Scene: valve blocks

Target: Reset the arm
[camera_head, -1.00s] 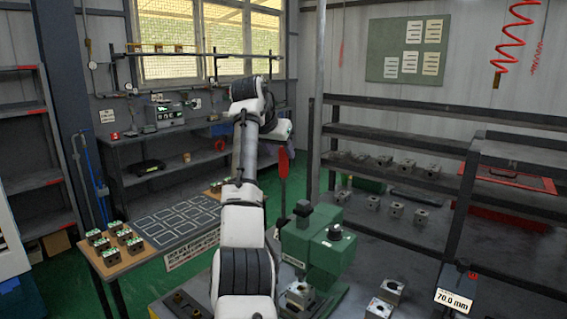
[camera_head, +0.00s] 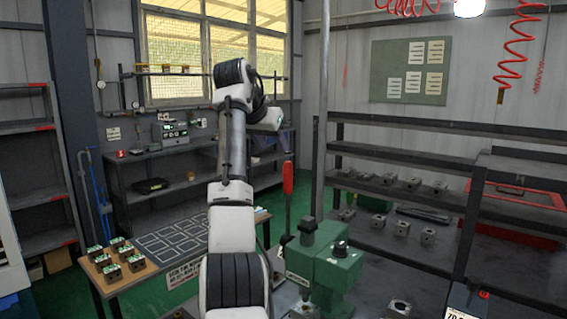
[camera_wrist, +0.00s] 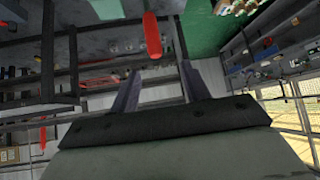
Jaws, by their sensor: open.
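My arm rises in the middle of the head view, in front of the window. It bends at the top, and its end points to the right. My gripper (camera_wrist: 155,95) shows in the wrist view with its two fingers apart and nothing between them. The wrist view is strongly tilted, with the window at the lower right and shelving at the left.
A green machine (camera_head: 330,265) with a red-handled lever (camera_head: 288,178) stands right of my arm. Several valve blocks (camera_head: 115,258) sit on the wooden table at left. More blocks (camera_head: 402,229) lie on the dark shelves at right. The space around my raised arm looks clear.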

